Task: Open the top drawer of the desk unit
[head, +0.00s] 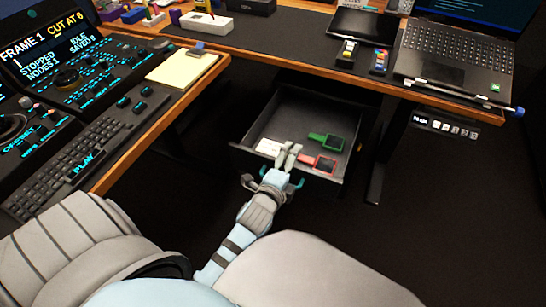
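The desk unit's drawer (260,112), a dark grey tray with a pale rim, stands pulled out below the wooden desktop. Inside it lie a white card (269,147), a green-handled item (325,141) and a red-framed item (324,164). My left gripper (289,152) is at the middle of the drawer's front edge, its two grey fingers pointing toward the drawer. Teal parts show on both sides of it; I cannot tell whether they are a handle or gripper parts. The gripper's hold is hidden behind its own body. My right gripper is not in view.
A laptop (455,65) and a dark tablet (362,27) sit on the desktop above. A control console with a keyboard (85,155) and a yellow notepad (183,68) fill the left. A dark desk leg (388,155) stands right of the drawer. The floor in front is clear.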

